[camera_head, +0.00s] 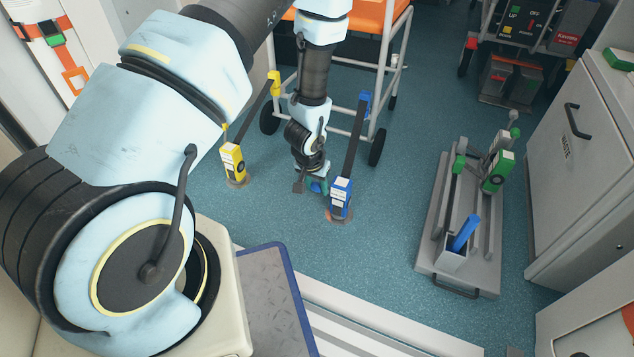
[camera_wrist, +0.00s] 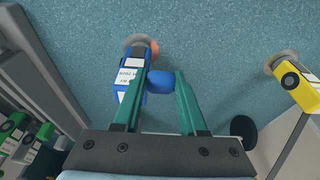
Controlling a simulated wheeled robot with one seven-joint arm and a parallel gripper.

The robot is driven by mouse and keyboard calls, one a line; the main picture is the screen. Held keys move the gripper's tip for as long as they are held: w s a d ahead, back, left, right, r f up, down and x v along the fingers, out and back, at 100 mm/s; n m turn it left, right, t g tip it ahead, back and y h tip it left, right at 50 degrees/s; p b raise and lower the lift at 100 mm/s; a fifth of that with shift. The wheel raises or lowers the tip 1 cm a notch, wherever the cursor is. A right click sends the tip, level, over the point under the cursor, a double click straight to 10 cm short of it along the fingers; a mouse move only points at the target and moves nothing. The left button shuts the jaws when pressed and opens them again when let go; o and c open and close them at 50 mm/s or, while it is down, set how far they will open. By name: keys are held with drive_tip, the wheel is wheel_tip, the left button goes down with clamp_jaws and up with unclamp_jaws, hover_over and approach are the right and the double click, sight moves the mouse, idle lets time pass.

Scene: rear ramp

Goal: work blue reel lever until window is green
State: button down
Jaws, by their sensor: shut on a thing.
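The blue reel (camera_head: 340,198) stands on the floor in the head view, with a dark strap running up to a blue hook (camera_head: 365,102) on the chair frame. In the wrist view the reel's blue body with white labels (camera_wrist: 126,78) is left of my fingers. My gripper (camera_head: 318,186) is low, just left of the reel. In the wrist view its green fingers (camera_wrist: 163,78) are shut on the blue lever's rounded end (camera_wrist: 160,82). The rest of the lever is hidden. I cannot make out the window's colour.
A yellow reel (camera_head: 232,161) with its own strap stands to the left, also in the wrist view (camera_wrist: 296,86). The orange-seated wheeled chair (camera_head: 373,16) is behind. A grey rail unit (camera_head: 428,222) with a green reel (camera_head: 497,172) stands right. Open floor lies between.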

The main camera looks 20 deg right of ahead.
drive_tip(key=shift+c, duration=2.2)
unclamp_jaws()
drive_tip(key=p+v, duration=0.4)
drive_tip(key=v, duration=0.7)
drive_tip(key=shift+f, duration=0.1)
drive_tip(key=shift+c, duration=0.2)
